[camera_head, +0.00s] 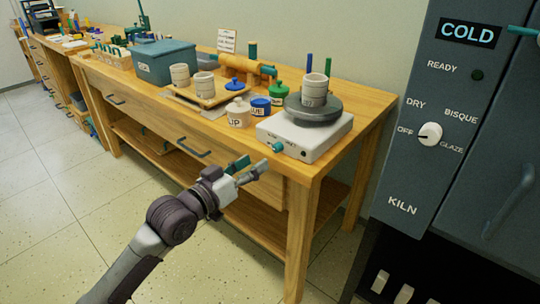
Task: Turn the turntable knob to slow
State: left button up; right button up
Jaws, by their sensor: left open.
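The turntable (306,137) stands near the right end of the wooden workbench. It has a white base with a dark round plate, and a light-coloured pot (314,92) stands on the plate. Its small teal knob (279,147) is on the front face, towards the left; the small marks beside it are too small to read. My left gripper (250,168) is open and empty, just in front of the bench edge. It is below and to the left of the knob, apart from it. My right gripper is not in view.
Left of the turntable are a lidded jar (238,114), a blue jar (260,106), a green jar (279,92) and a board with two pots. A dark kiln panel (425,110) stands at the right. The floor (60,210) in front of the bench is clear.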

aim_at(275, 149)
pick_arm(q)
jog(key=x, duration=0.3)
jog(key=shift+w+d+b, duration=0.2)
jog(key=shift+w+b, duration=0.1)
jog(key=shift+x, duration=1.1)
jog(key=shift+w+d, duration=0.3)
jog(key=shift+w, duration=0.1)
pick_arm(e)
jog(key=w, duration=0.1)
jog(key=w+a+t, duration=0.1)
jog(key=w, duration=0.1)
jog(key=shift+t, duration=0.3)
pick_arm(q)
grip_shut()
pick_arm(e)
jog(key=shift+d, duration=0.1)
